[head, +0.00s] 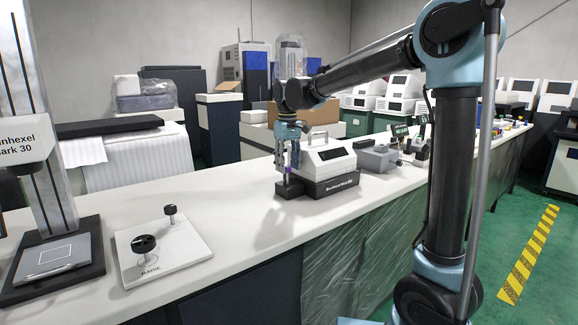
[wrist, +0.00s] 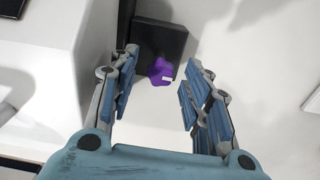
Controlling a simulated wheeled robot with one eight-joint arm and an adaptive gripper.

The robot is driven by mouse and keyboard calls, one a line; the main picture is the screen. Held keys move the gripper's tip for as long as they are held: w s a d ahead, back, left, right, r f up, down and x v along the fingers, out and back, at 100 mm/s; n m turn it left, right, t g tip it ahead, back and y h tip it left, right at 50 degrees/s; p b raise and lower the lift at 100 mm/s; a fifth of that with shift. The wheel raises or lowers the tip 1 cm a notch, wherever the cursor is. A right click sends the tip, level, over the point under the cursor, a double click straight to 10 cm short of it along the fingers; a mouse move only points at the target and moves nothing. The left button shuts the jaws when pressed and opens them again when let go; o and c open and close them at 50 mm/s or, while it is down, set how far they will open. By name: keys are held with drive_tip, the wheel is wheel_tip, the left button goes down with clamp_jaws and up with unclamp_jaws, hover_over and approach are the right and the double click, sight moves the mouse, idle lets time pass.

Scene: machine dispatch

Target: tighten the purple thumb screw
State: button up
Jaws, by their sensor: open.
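The purple thumb screw (wrist: 161,71) shows in the wrist view as a lobed knob with a small white mark, over a black square block (wrist: 160,42). In the head view the purple screw (head: 288,170) is small, above the black block (head: 289,189) at the left of a white machine with a black base. My gripper (wrist: 155,82) is open, with one blue finger on each side of the screw in the wrist view. No contact shows. In the head view my gripper (head: 289,150) points down over the block; its fingertips partly hide the screw.
The white machine (head: 325,159) with a handle and dark display stands close to the right of my gripper. A grey box (head: 376,158) is further right. A white plate (head: 163,251) with black knobs lies at the left. The white counter (head: 240,210) is clear between them.

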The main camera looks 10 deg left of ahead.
drive_tip(key=shift+f, duration=0.1)
clamp_jaws()
drive_tip(key=shift+m, duration=0.9)
unclamp_jaws()
wheel_tip(320, 180, up, 12)
idle(0.5)
